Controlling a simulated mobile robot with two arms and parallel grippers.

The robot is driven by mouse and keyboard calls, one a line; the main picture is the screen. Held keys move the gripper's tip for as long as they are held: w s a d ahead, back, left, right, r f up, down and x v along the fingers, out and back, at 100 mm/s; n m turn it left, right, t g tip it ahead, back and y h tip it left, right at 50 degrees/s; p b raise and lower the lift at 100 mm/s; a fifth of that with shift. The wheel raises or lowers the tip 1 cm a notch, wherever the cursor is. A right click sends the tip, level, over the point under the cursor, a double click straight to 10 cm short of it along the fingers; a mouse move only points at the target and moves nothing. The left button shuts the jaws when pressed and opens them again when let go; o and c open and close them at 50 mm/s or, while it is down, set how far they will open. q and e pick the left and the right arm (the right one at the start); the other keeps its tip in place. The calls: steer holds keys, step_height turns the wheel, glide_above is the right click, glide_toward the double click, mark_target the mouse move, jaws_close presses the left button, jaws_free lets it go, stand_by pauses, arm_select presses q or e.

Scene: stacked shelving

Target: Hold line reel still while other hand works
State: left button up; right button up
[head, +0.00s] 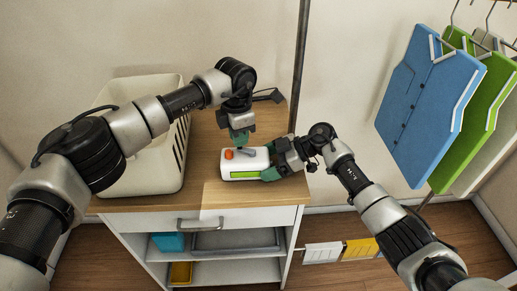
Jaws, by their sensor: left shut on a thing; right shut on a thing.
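The line reel (237,174) is a small white box with an orange knob and a light green stripe on its front. It lies on the wooden cabinet top near the front edge. My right gripper (269,167) comes from the right and is shut on the reel's right end. My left gripper (240,141) points down from above and is shut at the reel's back upper side, close to the orange knob. Its fingertips partly hide what they grip, so the exact part held is unclear.
A white slotted basket (150,178) stands left on the wooden top (212,196). A dark pole (299,65) rises behind. Blue (426,105) and green garments hang at right. Below are a drawer (250,217) and open shelves. Small white and yellow cloths hang low at right.

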arm_select(q)
steer(key=shift+s+n, duration=0.25)
steer(key=shift+n, duration=0.45)
steer(key=n, duration=0.2)
steer(key=s+n, duration=0.1)
steer(key=n, duration=0.1)
steer(key=shift+s+a, duration=0.1)
steer(key=o, duration=0.5)
steer(key=shift+o, duration=0.2)
steer(key=shift+r, duration=0.15)
arm_select(e)
steer(key=o, duration=0.6)
arm_select(q)
step_height(320, 180, up, 5)
steer(key=shift+f, duration=0.15)
arm_select(e)
steer(key=shift+o, duration=0.2)
steer(key=shift+d, duration=0.1)
